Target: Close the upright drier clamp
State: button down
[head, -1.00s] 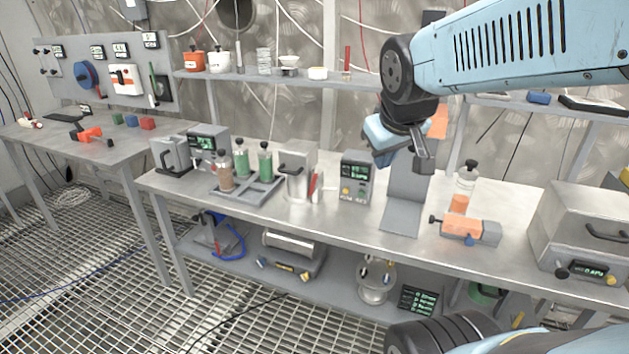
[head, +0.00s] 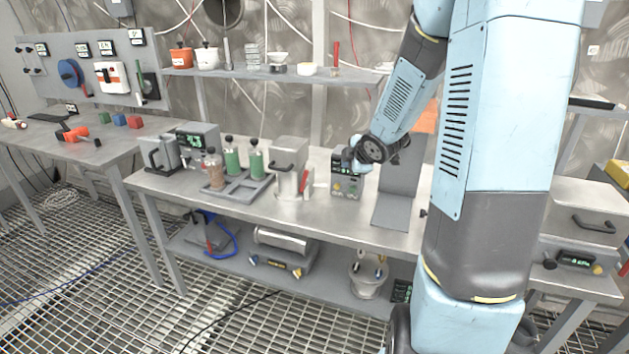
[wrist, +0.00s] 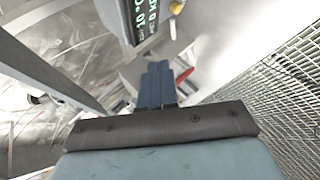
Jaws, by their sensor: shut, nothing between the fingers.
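A red strip (wrist: 184,75), probably this lever, shows just right of my fingers in the wrist view. My gripper (wrist: 157,64) is shut and empty. In the head view it is small and partly hidden by my wrist, right of the canister by the display box.
The display box (head: 346,176) stands close to my gripper and also shows in the wrist view (wrist: 138,22). A rack (head: 240,190) of bottles stands left of the canister. A grey panel (head: 397,195) stands to the right. My arm hides much of the bench's right side.

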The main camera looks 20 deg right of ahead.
aim_at(307, 174)
jog(key=f+n+t+y, duration=0.1)
jog(key=f+n+y, duration=0.1)
jog(key=f+y, duration=0.1)
jog(key=w+a+f+n+t+y, duration=0.1)
jog(key=f+n+y, duration=0.2)
jog(key=f, duration=0.1)
jog(key=a+f+n+y, duration=0.1)
jog(key=f+n+y, duration=0.2)
jog(key=f, duration=0.1)
jog(key=shift+w+a+t+y, duration=0.1)
jog(key=shift+w+t+y, duration=0.1)
jog(key=shift+t+y, duration=0.2)
jog(key=shift+s+n+t+y, duration=0.5)
jog(key=shift+s+t+y, duration=0.15)
jog(key=shift+y, duration=0.35)
jog(key=shift+s+d+r+t+y, duration=0.15)
jog(key=shift+s+d+t+y, duration=0.2)
jog(key=shift+s+t+y, duration=0.25)
jog(key=x, duration=1)
jog(key=shift+n, duration=0.3)
jog(key=shift+r, duration=0.1)
jog(key=shift+w+a+r+n+g+h, duration=0.15)
jog(key=shift+w+a+r+g+h, duration=0.15)
jog(key=shift+g+h, duration=0.25)
jog(key=shift+w+a+r+n+g+h, duration=0.15)
jog(key=shift+a+r+g+h, duration=0.15)
jog(key=shift+g, duration=0.3)
